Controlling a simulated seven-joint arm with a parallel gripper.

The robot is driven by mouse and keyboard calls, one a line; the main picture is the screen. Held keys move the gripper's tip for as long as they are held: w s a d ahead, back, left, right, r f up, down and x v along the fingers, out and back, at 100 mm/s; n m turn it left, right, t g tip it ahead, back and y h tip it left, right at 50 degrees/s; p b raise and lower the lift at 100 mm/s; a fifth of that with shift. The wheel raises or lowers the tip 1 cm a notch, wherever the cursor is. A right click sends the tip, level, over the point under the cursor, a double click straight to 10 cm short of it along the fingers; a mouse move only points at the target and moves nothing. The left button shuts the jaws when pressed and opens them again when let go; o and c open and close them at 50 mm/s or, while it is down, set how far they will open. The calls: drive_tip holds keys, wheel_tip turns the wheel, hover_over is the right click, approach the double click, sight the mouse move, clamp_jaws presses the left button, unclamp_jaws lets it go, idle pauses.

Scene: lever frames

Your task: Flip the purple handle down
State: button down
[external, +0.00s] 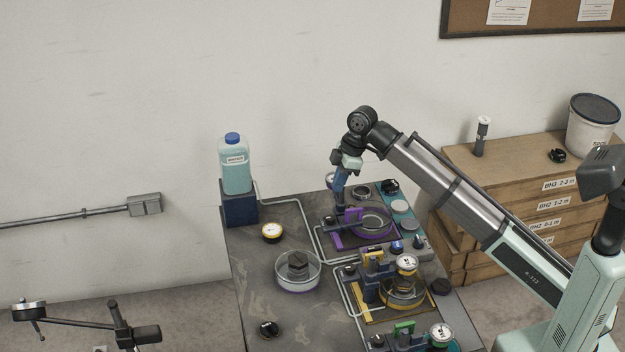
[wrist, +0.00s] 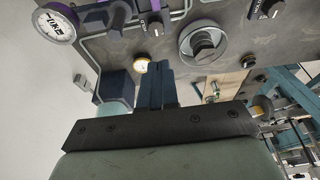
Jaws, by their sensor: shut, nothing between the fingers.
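The purple handle (external: 353,214) is a small block on the far lever station, which has a purple base plate (external: 342,241) and a round purple-rimmed vessel (external: 373,223). It appears raised above the plate. My gripper (external: 337,203) points down just left of and above the handle, with its fingers together and empty. I cannot tell whether they touch the handle. In the wrist view my gripper (wrist: 153,68) also shows as closed blue fingers. The handle cannot be clearly made out in that view; a purple strip shows along its top edge.
A yellow station (external: 372,257) and a green-handled one (external: 404,328) stand nearer on the bench. A glass dish (external: 298,272) sits left of them. A blue-capped bottle (external: 236,165) stands on a dark block at the back left.

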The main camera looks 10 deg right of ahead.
drive_tip(key=shift+v, duration=1.95)
